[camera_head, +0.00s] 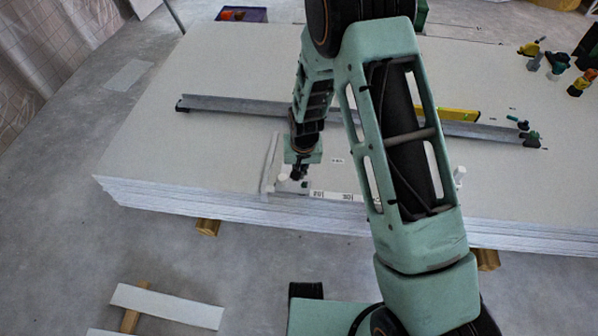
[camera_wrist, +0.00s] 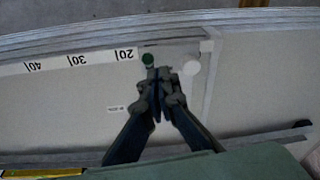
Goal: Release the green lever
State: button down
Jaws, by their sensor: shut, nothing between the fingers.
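The green lever shows as a small round green knob (camera_wrist: 147,59) in the wrist view. It sits at the end of a white numbered scale (camera_wrist: 78,62), near the edge of the panel stack. My gripper (camera_wrist: 157,74) is shut and empty, with its tips close beside the green knob. I cannot tell whether they touch it. A white round knob (camera_wrist: 191,68) is just right of the tips. In the head view my gripper (camera_head: 298,176) is over the near edge of the stack beside the white knob (camera_head: 284,178). The green knob cannot be made out there.
The stack of white panels (camera_head: 150,145) rests on wooden blocks (camera_head: 208,227). A long grey rail (camera_head: 235,104) lies across it behind my gripper. A yellow tool (camera_head: 460,115) lies by the rail. Several small tools stand at the far right. The top left of the stack is clear.

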jog(key=s+r+p, duration=0.1)
jog(key=s+r, duration=0.2)
jog(key=s, duration=0.3)
jog(key=shift+s+d+r, duration=0.25)
jog(key=shift+s+r, duration=0.05)
jog(key=shift+s, duration=0.05)
jog(key=shift+w, duration=0.1)
